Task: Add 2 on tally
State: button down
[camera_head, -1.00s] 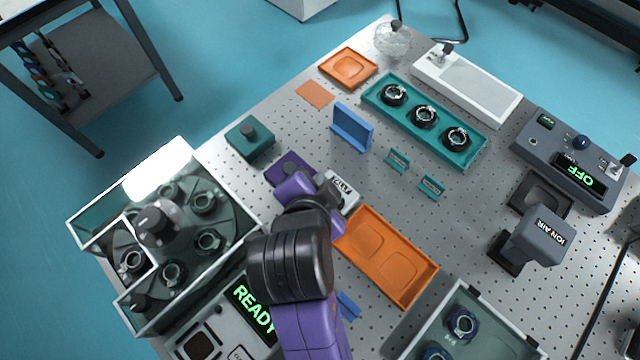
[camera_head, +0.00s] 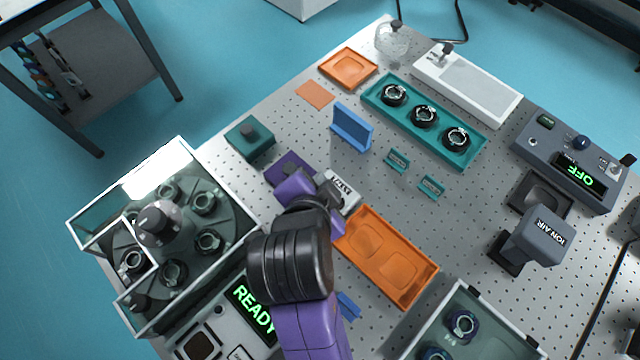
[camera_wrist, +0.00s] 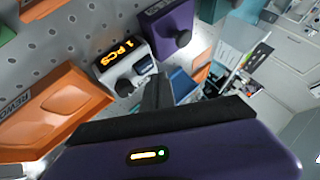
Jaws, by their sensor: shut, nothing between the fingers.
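The tally is a small white box (camera_head: 343,190) on the perforated table, partly hidden by my arm in the head view. In the wrist view the tally (camera_wrist: 122,66) shows an orange lit display reading "1 PCS". Below the display are a round dark knob and a squarish button. My gripper (camera_wrist: 154,84) is shut and empty, with its fingertips close to the button side of the tally. I cannot tell whether they touch it.
A purple box (camera_wrist: 172,30) with a black knob stands beside the tally. An orange two-pocket tray (camera_head: 404,278) lies on the tally's other side. A blue upright plate (camera_head: 352,127) and small teal holders (camera_head: 397,160) stand behind. A glass-walled carousel (camera_head: 190,215) is at left.

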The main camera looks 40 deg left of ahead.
jog(key=shift+f, duration=0.15)
jog(key=shift+f, duration=0.25)
jog(key=shift+f+b, duration=0.3)
jog(key=shift+f, duration=0.15)
dwell(0.9)
dwell(0.3)
jog(key=shift+r+p, duration=0.85)
jog(key=shift+p, duration=0.05)
notch_tip(320, 180, up, 5)
jog(key=p, duration=0.5)
jog(key=shift+r, duration=0.1)
dwell(0.6)
